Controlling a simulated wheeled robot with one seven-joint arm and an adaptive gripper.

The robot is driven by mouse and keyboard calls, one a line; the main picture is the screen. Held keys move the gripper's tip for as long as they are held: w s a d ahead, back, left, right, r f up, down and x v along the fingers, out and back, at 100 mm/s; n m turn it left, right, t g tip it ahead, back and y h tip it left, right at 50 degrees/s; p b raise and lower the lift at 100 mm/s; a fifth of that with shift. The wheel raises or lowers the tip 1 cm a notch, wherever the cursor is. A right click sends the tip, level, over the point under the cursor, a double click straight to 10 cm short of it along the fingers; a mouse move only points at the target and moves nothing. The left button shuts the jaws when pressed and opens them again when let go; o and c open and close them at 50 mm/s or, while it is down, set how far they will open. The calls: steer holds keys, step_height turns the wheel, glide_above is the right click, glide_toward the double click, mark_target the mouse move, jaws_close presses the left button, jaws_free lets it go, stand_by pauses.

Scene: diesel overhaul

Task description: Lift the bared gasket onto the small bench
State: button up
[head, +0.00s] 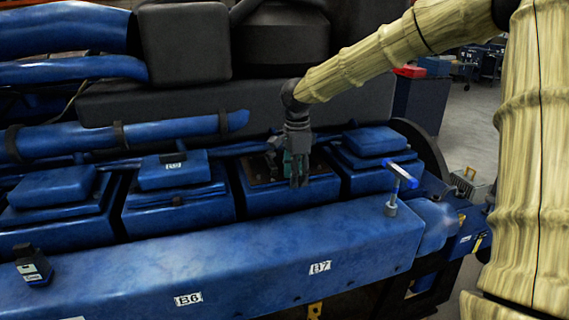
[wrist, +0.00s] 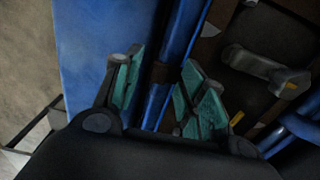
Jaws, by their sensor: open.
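The bared gasket (head: 258,174) appears as a brown edge around a dark opening on the uncovered blue cylinder head behind the B7 label. In the wrist view, a brown strip (wrist: 217,42) borders a dark recess holding grey metal parts, right of the fingers. My gripper (head: 297,172) hangs pointing down over the right front part of this opening and hides some of it. In the wrist view, its teal fingers (wrist: 158,98) are apart with nothing between them. I cannot tell whether they touch the gasket. No small bench is clearly identifiable.
Covered blue heads stand on both sides, including one at the right (head: 374,141). A blue-handled T-tool (head: 400,176) stands upright on the long blue rail (head: 250,250). A small dark device (head: 32,266) sits at the rail's left. Open floor (head: 470,125) lies at the right.

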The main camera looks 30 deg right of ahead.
steer(key=shift+w+f, duration=0.15)
steer(key=shift+f, duration=0.3)
steer(key=shift+w, duration=0.15)
steer(key=c, duration=0.4)
steer(key=shift+s, duration=0.2)
steer(key=c, duration=0.3)
steer(key=shift+s+a+r, duration=0.1)
steer(key=shift+s+r, duration=0.1)
steer(key=shift+s, duration=0.1)
jaws_close()
steer(key=shift+w, duration=0.15)
steer(key=shift+f, duration=0.1)
